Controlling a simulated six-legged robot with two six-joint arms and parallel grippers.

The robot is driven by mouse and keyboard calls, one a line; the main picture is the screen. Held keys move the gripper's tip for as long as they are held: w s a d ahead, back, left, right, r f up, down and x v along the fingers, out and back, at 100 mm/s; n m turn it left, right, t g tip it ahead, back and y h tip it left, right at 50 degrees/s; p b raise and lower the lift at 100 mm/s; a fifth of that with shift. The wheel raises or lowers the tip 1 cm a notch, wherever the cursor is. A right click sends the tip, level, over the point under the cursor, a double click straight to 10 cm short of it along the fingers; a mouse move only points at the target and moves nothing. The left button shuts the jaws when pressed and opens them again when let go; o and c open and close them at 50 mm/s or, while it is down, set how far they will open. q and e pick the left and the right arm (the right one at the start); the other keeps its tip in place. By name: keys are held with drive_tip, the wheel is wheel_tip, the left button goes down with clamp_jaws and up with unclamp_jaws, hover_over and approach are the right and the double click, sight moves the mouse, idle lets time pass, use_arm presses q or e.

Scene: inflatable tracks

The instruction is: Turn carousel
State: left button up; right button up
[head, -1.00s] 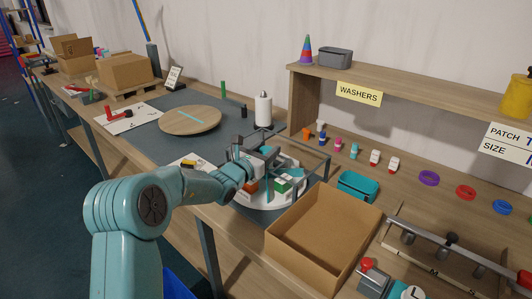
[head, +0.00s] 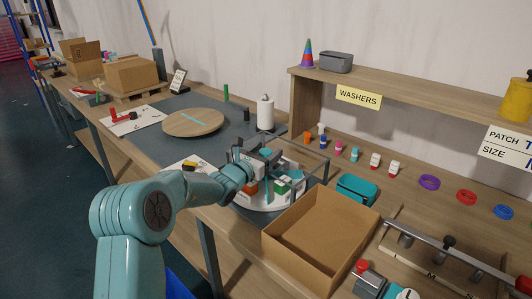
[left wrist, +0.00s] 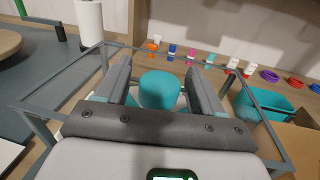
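The carousel (head: 262,216) is a round white turntable on the bench, with coloured blocks and teal and white parts on it. A grey bar frame (head: 327,168) stands around it. My left gripper (head: 262,157) is over the carousel, within the frame's outline. In the left wrist view, the left gripper's two grey fingers (left wrist: 157,75) are apart, on either side of a teal round knob (left wrist: 160,90). Gaps show between the knob and both fingers. The gripper hides part of the carousel in the head view. My right gripper is not in view.
An open cardboard box (head: 318,228) stands close to the right of the carousel, with a teal bin (head: 357,189) behind it. A white roll (head: 265,113) and a round wooden board (head: 193,123) are farther back. A shelf (head: 410,88) runs along the wall.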

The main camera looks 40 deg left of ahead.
use_arm(q)
drive_tip(key=shift+s, duration=0.15)
drive_tip(key=s+b, duration=0.2)
drive_tip(key=s, duration=1.4)
drive_tip(key=shift+d, duration=0.25)
